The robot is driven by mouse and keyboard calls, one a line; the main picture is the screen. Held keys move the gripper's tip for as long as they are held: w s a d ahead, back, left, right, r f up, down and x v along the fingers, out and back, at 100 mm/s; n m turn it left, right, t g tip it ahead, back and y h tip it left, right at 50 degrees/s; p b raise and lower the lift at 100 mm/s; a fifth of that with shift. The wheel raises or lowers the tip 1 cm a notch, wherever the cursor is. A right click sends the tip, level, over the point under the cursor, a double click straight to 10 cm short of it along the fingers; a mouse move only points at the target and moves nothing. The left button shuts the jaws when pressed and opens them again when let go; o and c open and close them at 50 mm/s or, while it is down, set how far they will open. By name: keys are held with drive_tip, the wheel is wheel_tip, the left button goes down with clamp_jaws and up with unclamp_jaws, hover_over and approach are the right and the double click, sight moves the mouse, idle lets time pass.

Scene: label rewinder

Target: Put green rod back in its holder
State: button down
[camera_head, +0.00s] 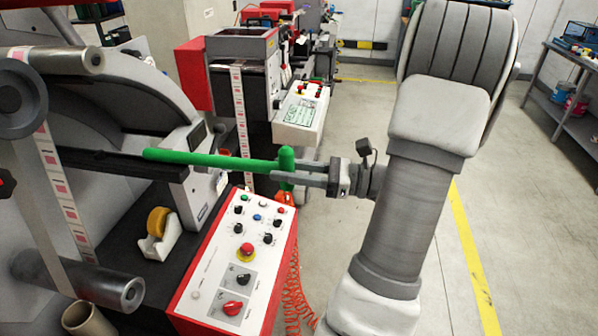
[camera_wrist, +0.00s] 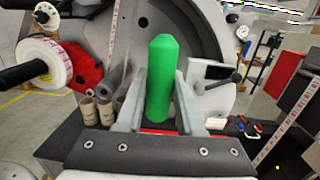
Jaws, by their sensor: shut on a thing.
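The green rod (camera_head: 213,160) is held level by its right end, where a short upright green piece stands. My gripper (camera_head: 282,180) is shut on that end in the head view. The rod's far end points left, in front of the label machine and above its dark ledge. In the wrist view the green rod (camera_wrist: 161,75) stands between the two fingers of my gripper (camera_wrist: 155,110); its length behind the green end is hidden. I cannot tell which part of the machine is the holder.
A control panel (camera_head: 232,262) with knobs and a red button stands below the rod. A tape dispenser (camera_head: 158,234) sits on the black ledge. Cardboard cores (camera_wrist: 105,110) show in the wrist view.

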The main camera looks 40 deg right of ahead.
sight(230, 167)
drive_tip(key=shift+w+d+f+b+x, duration=0.15)
drive_tip(key=shift+b+x, duration=0.15)
drive_tip(key=shift+x, duration=1.55)
drive_tip(key=shift+f+b+x, duration=0.15)
drive_tip(key=shift+b+x, duration=0.2)
drive_tip(key=shift+x, duration=1.5)
drive_tip(key=shift+w+d+f+b+x, duration=0.1)
drive_tip(key=shift+b+x, duration=0.2)
drive_tip(key=shift+x, duration=1.55)
drive_tip(key=shift+f, duration=0.1)
drive_tip(key=shift+a, duration=0.1)
drive_tip(key=shift+w+a+f, duration=0.15)
drive_tip(key=shift+w, duration=0.1)
drive_tip(key=shift+f, duration=0.3)
drive_tip(key=shift+f, duration=0.3)
drive_tip(key=shift+f+b, duration=0.15)
drive_tip(key=shift+b, duration=0.2)
drive_tip(key=shift+f, duration=0.25)
